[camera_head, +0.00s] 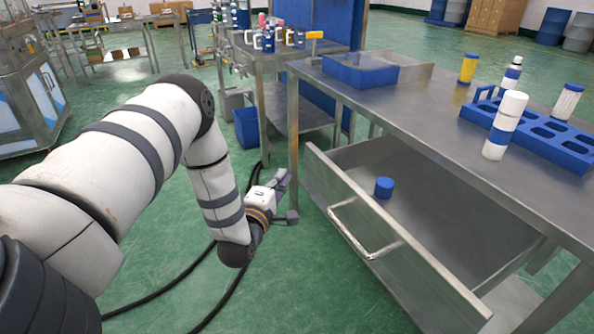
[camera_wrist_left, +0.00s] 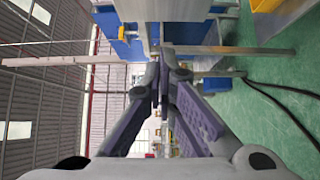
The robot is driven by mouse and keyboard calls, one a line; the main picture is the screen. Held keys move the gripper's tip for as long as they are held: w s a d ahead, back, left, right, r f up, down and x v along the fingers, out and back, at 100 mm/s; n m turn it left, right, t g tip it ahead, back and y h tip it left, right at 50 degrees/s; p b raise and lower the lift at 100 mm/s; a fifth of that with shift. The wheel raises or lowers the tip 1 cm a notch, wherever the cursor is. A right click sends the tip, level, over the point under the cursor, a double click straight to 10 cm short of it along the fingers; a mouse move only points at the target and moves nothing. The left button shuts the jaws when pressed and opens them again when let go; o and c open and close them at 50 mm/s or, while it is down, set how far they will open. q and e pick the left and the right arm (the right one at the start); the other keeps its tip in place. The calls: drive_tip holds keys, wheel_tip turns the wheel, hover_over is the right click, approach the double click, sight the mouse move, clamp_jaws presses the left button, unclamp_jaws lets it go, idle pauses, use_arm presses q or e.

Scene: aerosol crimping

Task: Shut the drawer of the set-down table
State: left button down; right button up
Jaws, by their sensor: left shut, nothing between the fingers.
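The set-down table (camera_head: 425,113) is a steel bench on the right in the head view. Its drawer (camera_head: 385,240) is pulled out toward me, with a bar handle (camera_head: 350,235) on its front panel. A small blue cylinder (camera_head: 383,187) stands inside the drawer. My left gripper (camera_head: 284,182) is to the left of the drawer front, apart from it and from the handle. In the left wrist view its purple-grey fingers (camera_wrist_left: 161,88) meet with nothing between them. My right gripper is not in view.
A blue bin (camera_head: 247,128) stands behind my left arm. Dark cables lie on the otherwise open green floor (camera_head: 330,290).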

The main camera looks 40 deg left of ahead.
use_arm(q)
drive_tip(key=shift+w+d, duration=0.25)
drive_tip(key=shift+w, duration=1.1)
drive_tip(key=shift+w+d, duration=0.2)
drive_tip(key=shift+w, duration=1.1)
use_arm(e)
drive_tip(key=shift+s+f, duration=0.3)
use_arm(q)
drive_tip(key=shift+w, duration=0.1)
